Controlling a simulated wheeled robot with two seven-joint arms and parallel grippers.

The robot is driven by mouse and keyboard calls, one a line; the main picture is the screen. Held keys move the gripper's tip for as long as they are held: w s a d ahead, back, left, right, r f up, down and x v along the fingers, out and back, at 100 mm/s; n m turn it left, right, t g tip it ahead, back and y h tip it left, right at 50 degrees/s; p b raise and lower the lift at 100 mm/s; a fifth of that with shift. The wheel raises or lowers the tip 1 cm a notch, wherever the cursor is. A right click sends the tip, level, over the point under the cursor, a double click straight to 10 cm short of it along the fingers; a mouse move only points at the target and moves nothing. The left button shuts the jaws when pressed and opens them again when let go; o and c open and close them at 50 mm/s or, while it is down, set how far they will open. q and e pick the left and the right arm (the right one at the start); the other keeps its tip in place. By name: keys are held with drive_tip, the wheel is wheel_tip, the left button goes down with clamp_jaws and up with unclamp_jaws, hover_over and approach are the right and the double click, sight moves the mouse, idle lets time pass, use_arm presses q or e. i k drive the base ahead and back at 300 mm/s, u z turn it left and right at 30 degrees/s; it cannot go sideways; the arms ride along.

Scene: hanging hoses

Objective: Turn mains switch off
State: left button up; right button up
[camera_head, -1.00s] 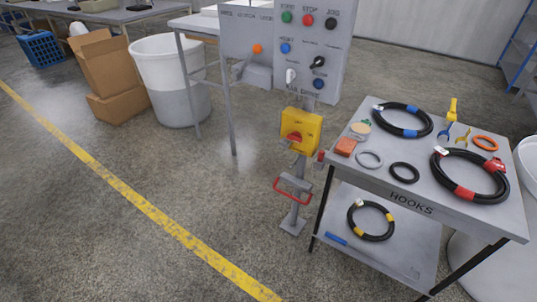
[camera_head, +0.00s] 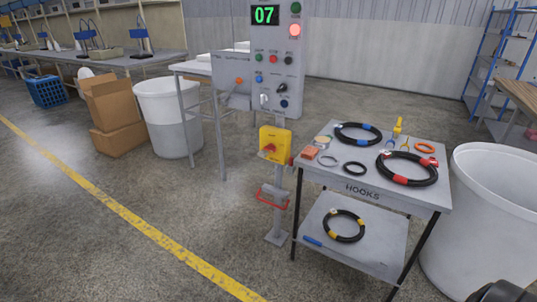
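The mains switch is a yellow box (camera_head: 275,145) with a red rotary handle (camera_head: 269,148), mounted on a grey post left of the hooks table. The handle looks slanted; its exact setting is too small to tell. A red bar handle (camera_head: 272,197) sits lower on the post. Neither gripper is in view; a dark rounded shape shows at the bottom right corner, and I cannot tell what it is.
The hooks table (camera_head: 372,191) carries black hoses, rings and small tools, with another hose on its lower shelf. A large white bin (camera_head: 490,215) stands right of it. Another white bin (camera_head: 166,115) and cardboard boxes (camera_head: 115,115) are at left. The floor in front of the post is clear.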

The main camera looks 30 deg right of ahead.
sight(271, 147)
drive_tip(key=z, duration=0.85)
drive_tip(key=i, duration=0.75)
drive_tip(key=z, duration=0.85)
